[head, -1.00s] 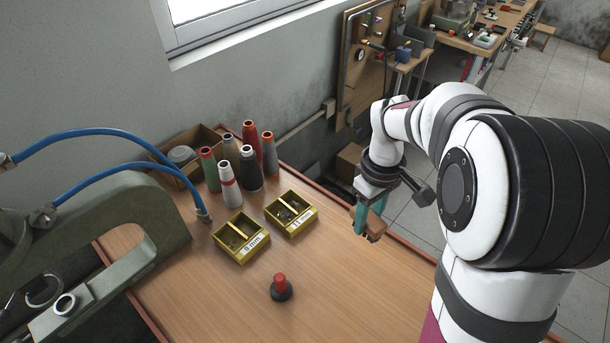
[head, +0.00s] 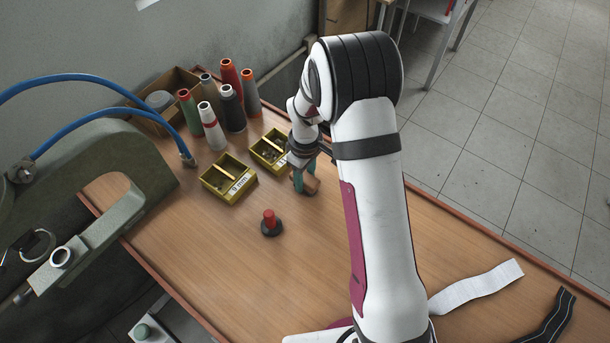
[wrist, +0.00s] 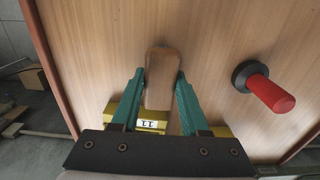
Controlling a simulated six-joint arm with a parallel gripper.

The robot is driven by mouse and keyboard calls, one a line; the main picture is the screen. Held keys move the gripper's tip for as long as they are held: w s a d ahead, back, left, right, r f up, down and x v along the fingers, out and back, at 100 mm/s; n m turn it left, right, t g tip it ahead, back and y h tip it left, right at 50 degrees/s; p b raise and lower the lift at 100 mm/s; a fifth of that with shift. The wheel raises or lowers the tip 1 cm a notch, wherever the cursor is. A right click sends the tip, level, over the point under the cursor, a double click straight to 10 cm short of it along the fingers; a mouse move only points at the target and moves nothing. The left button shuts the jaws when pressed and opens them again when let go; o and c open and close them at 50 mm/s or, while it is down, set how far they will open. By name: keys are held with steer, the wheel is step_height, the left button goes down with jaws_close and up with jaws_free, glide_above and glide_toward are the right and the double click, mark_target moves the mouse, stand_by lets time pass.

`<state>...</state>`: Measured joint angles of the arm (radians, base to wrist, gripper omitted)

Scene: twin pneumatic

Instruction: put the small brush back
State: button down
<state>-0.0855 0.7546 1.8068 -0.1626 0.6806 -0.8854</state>
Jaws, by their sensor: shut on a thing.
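The small brush shows as a brown wooden piece (head: 312,184) between the teal fingers of my gripper (head: 304,186) in the head view. In the wrist view my gripper (wrist: 160,80) is shut on the brush (wrist: 162,66), whose rounded wooden end points away from the palm. Its bristles cannot be made out. My gripper is just right of the yellow 11 mm box (head: 267,153), which my wrist partly hides. That box also shows behind the fingers in the wrist view (wrist: 124,108). I cannot tell whether the brush touches the table.
A yellow 9 mm box (head: 240,189) stands left of my gripper. A red-topped knob on a black base (head: 270,224) stands in front of it. Several thread cones (head: 231,110) and a cardboard box (head: 172,82) are behind. White and black strips lie at right. The table's middle front is clear.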

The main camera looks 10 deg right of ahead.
mark_target(305, 176)
steer(key=shift+c, duration=2.1)
jaws_free()
step_height(305, 176, up, 11)
steer(key=s+r+m, duration=0.7)
steer(key=s+r, duration=0.2)
steer(key=s, duration=0.4)
steer(key=s+m+y, duration=0.1)
steer(key=s+m, duration=0.6)
steer(key=s, duration=0.7)
steer(key=shift+s+r+m+y, duration=0.15)
steer(key=shift+s+m+y, duration=0.1)
steer(key=shift+m+y, duration=0.05)
steer(key=shift+d, duration=0.1)
